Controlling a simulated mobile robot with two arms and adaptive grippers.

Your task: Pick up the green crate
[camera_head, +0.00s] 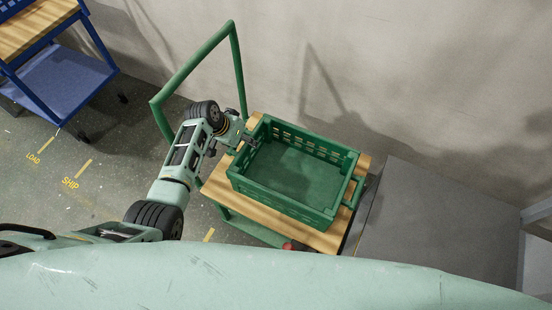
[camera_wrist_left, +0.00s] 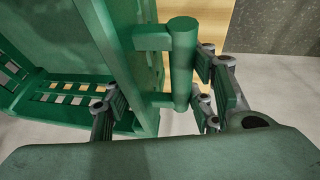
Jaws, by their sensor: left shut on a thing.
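The green crate (camera_head: 295,172) is open-topped with slotted walls. It looks empty and is over the wooden top of a green-framed cart; I cannot tell whether it touches the top. My left gripper (camera_head: 247,141) is at its left end. In the left wrist view the gripper (camera_wrist_left: 162,98) is shut on the crate, one finger on the wall's inner side and the other outside the round handle bar (camera_wrist_left: 182,62). The crate's slotted side (camera_wrist_left: 75,87) shows at left there. A second handle (camera_head: 355,191) is free at the right end. My right gripper is not in view.
The cart's wooden top (camera_head: 325,240) shows around the crate, and its tall green push frame (camera_head: 192,68) rises behind my left arm. A grey flat surface (camera_head: 435,220) adjoins on the right. A blue cart (camera_head: 62,85) stands at far left. A wall is behind.

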